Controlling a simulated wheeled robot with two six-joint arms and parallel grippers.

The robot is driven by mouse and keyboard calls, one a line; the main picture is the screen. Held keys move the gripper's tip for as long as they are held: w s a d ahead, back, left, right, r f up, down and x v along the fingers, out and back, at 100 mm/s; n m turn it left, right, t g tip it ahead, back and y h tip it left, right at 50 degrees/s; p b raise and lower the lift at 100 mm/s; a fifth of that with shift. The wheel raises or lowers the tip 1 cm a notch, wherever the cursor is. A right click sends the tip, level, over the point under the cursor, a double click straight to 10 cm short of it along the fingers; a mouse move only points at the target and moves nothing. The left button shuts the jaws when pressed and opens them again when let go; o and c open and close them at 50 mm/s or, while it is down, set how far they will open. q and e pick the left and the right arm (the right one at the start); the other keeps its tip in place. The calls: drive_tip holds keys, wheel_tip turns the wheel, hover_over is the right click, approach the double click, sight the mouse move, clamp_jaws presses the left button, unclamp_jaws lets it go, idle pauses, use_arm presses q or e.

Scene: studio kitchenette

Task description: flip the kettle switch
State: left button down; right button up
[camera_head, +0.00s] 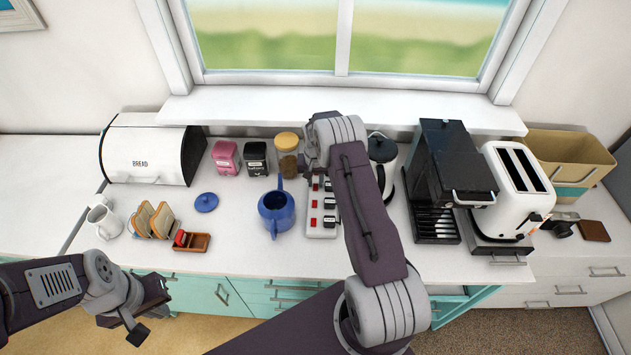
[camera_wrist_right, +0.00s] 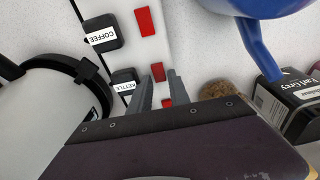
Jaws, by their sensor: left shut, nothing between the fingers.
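A white power strip (camera_head: 321,232) with red switches and black plugs lies on the counter, partly under my right arm. In the right wrist view, one plug (camera_wrist_right: 124,79) is labelled KETTLE, with a red switch (camera_wrist_right: 158,71) beside it. My right gripper (camera_wrist_right: 161,78) is over the strip at that switch, its two fingers slightly apart; I cannot tell whether they touch it. In the head view, my right arm hides this gripper. The kettle (camera_head: 381,148) stands behind my right forearm, partly hidden. My left gripper (camera_head: 139,325) is shut and empty in front of the counter at lower left.
A blue jug (camera_head: 276,211) stands just left of the strip. The coffee machine (camera_head: 455,165) and white toaster (camera_head: 515,195) are on the right. A bread bin (camera_head: 145,155), toast rack (camera_head: 153,220) and white mug (camera_head: 103,219) are on the left.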

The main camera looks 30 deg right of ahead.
sight(315, 188)
drive_tip(key=shift+r, duration=0.1)
wheel_tip(315, 188, up, 9)
drive_tip(key=s+b, duration=0.1)
drive_tip(key=b, duration=0.1)
drive_tip(key=shift+a+b, duration=0.3)
drive_tip(key=shift+b, duration=0.1)
drive_tip(key=shift+f, duration=0.2)
